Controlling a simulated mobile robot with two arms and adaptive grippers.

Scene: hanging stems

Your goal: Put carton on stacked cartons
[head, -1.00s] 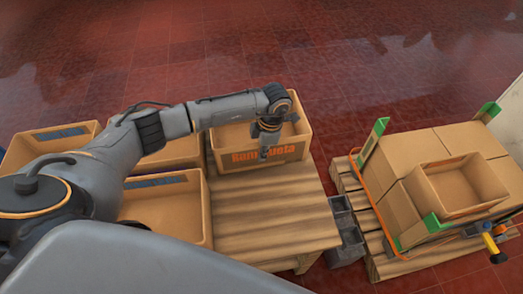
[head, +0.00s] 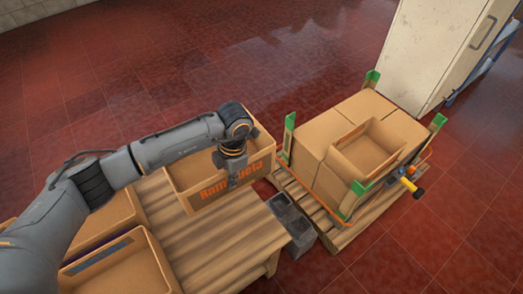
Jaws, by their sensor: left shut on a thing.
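My left gripper (head: 231,181) comes in from the left and is shut on the front wall of an open tan carton with orange lettering (head: 215,195). The carton is at the far right end of the wooden table; I cannot tell whether it touches the tabletop. The stacked cartons (head: 335,178) stand on a pallet to the right, with green corner guards and an orange strap. An open, empty-looking carton (head: 388,142) sits on top of the stack. My right gripper is not in view.
More open cartons (head: 147,268) stand on the wooden table (head: 218,243) at the left. Grey blocks (head: 292,224) lie on the floor between the table and the pallet (head: 338,236). A yellow-handled tool (head: 411,187) is at the stack's right side. A white cabinet (head: 432,50) stands behind.

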